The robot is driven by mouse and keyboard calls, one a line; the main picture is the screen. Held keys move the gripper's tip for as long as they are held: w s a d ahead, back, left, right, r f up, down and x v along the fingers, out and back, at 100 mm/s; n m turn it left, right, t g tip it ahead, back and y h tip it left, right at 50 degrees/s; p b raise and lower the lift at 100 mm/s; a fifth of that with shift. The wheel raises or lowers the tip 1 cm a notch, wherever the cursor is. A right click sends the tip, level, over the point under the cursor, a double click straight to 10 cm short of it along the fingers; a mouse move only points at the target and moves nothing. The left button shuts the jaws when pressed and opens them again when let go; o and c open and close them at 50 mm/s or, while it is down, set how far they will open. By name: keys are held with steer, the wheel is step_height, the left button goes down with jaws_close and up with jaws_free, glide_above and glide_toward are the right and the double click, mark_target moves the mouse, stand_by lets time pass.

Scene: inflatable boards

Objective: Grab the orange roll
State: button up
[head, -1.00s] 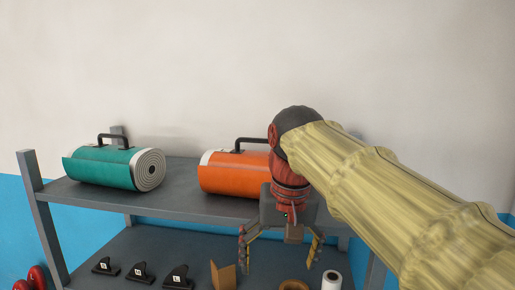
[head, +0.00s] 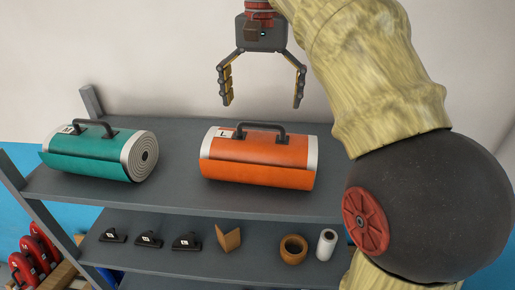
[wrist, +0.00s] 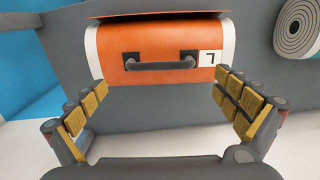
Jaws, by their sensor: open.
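The orange roll (head: 258,158) lies on the top shelf, with a dark carry handle (head: 261,130) on top, pale end bands and a white label marked L. In the wrist view the orange roll (wrist: 155,32) lies beyond the fingertips, its handle (wrist: 160,62) facing the camera between them. My gripper (head: 263,100) is open and empty, above the roll and apart from it, fingers pointing down. My gripper also shows in the wrist view (wrist: 162,88) with its yellow-padded fingers spread wide.
A teal roll (head: 97,156) with a handle lies to the left on the same shelf (head: 175,190). Small black fins (head: 148,239), a cardboard piece (head: 229,238), a brown tape ring (head: 292,248) and a white roll (head: 326,244) sit on the lower shelf. Red items (head: 28,262) are at lower left.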

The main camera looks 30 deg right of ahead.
mark_target(261, 126)
steer(key=shift+s+a+f+p, duration=0.1)
steer(key=shift+f+p, duration=0.15)
steer(key=shift+f, duration=1.3)
steer(key=shift+s+a+f+p, duration=0.1)
steer(key=shift+f+p, duration=0.15)
steer(key=shift+f, duration=1.25)
steer(key=shift+c, duration=1.1)
steer(key=c, duration=1.8)
